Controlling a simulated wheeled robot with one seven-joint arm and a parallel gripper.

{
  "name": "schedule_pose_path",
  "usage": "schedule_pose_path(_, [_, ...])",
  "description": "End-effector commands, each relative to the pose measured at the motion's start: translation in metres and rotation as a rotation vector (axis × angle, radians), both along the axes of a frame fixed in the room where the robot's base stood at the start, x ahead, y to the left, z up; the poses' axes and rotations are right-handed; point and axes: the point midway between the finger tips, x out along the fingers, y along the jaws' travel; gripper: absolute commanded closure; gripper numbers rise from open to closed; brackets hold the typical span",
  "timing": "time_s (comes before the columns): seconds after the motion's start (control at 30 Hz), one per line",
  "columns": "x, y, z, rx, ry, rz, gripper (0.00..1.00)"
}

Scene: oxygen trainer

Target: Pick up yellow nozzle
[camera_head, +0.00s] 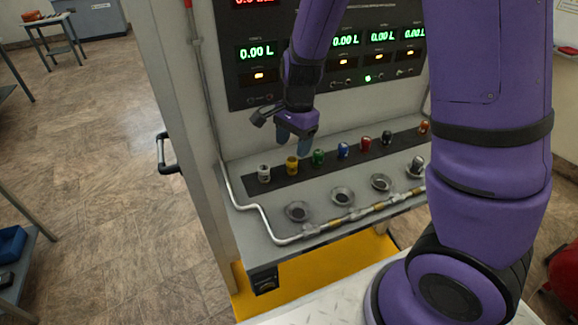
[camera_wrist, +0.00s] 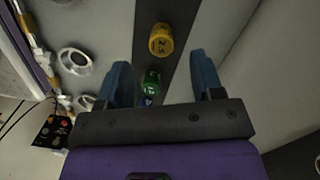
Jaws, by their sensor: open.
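The yellow nozzle (camera_head: 292,164) stands upright on the dark strip of the trainer's ledge, between a white nozzle and a green one. My gripper (camera_head: 292,142) is just above it in the head view, with blue fingers pointing down. In the wrist view the yellow nozzle (camera_wrist: 161,40) lies ahead of the open fingers, about midway between them sideways. My gripper (camera_wrist: 165,82) is open and nothing is held. The green nozzle (camera_wrist: 150,82) shows between the fingers in that view, farther off than the fingertips.
White (camera_head: 264,172), green (camera_head: 318,157), blue (camera_head: 342,150) and other nozzles stand in the same row. Round metal sockets (camera_head: 342,196) and a pipe (camera_head: 290,238) lie in front. The display panel (camera_head: 345,62) rises behind the row.

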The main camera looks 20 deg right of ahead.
Motion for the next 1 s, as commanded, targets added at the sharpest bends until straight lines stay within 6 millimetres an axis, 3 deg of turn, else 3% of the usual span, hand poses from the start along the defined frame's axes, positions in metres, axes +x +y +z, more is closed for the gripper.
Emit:
schedule_pose_path(0.27, [0.0,0.001,-0.02,-0.001,0.001,0.0,0.39])
schedule_pose_path(0.6, [0.0,0.003,-0.061,0.0,0.001,0.0,0.39])
schedule_pose_path(0.93, [0.0,0.005,-0.067,0.0,-0.001,0.001,0.39])
schedule_pose_path(0.97, [0.0,0.005,-0.067,0.0,-0.001,0.001,0.42])
schedule_pose_path(1.0, [0.0,0.005,-0.067,0.0,-0.001,0.001,0.51])
